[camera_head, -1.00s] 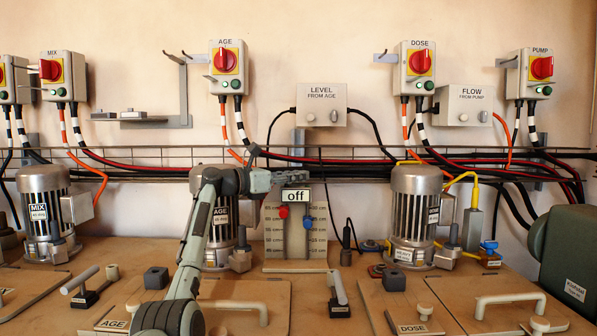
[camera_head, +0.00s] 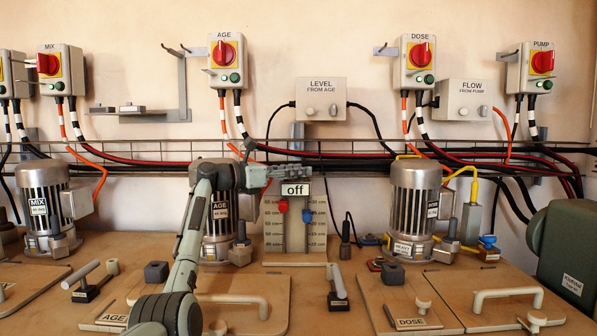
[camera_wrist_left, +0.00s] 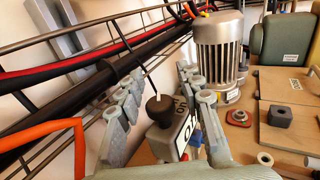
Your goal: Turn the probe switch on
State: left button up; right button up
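The probe switch shows as a dark round knob (camera_wrist_left: 160,107) on a grey box with a white "off" label (camera_wrist_left: 185,128), in the left wrist view. In the head view the "off" sign (camera_head: 295,189) tops the gauge board (camera_head: 271,242) with its red and blue sliders; the knob is hidden there behind my gripper. My left gripper (camera_wrist_left: 165,112) is open, with one finger on each side of the knob. In the head view the left gripper (camera_head: 290,172) is just above the sign. I cannot tell whether either finger touches the knob. My right gripper is not in view.
A wire cable tray (camera_head: 340,146) with black and red cables runs along the wall close behind the gripper. The AGE motor (camera_head: 219,215) stands left of the board, partly behind my arm, and the DOSE motor (camera_head: 413,205) right. A thin probe with cable (camera_head: 345,232) stands beside the board.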

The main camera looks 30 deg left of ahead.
pick_arm(q)
jog(key=v, duration=1.1)
jog(key=shift+o, duration=0.4)
jog(key=shift+s+a, duration=0.1)
